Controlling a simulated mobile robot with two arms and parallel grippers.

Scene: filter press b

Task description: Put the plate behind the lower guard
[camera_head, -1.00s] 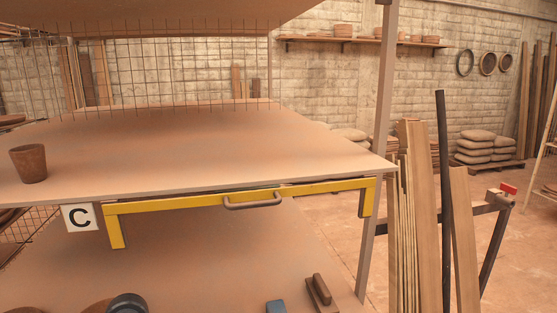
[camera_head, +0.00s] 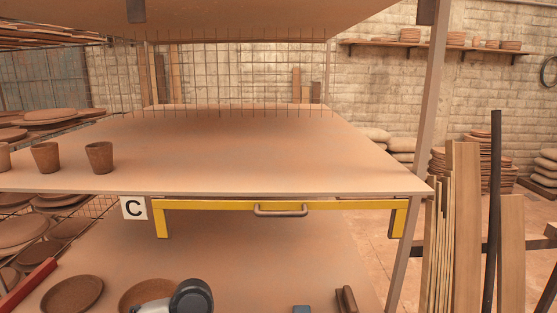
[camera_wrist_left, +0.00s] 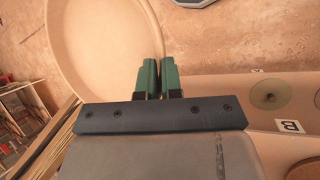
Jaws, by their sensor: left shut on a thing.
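The plate (camera_wrist_left: 100,45) is a large, round, tan disc with a raised rim, in the upper left of the left wrist view. My left gripper (camera_wrist_left: 159,72) is shut on its rim with green fingertips. I cannot make out the held plate or this gripper in the head view. The lower guard (camera_head: 350,206) is a yellow bar with downturned ends and a grey handle. It spans the front just under the middle board, beside a "C" sign (camera_head: 134,208). My right gripper is in neither view.
The middle board (camera_head: 260,150) carries brown cups (camera_head: 99,157) at its left; its middle and right are clear. The lower board (camera_head: 265,260) holds brown plates (camera_head: 72,294), a blue block (camera_head: 302,309) and a brown tool (camera_head: 346,299). Planks (camera_head: 464,230) stand right of the rack post (camera_head: 428,110).

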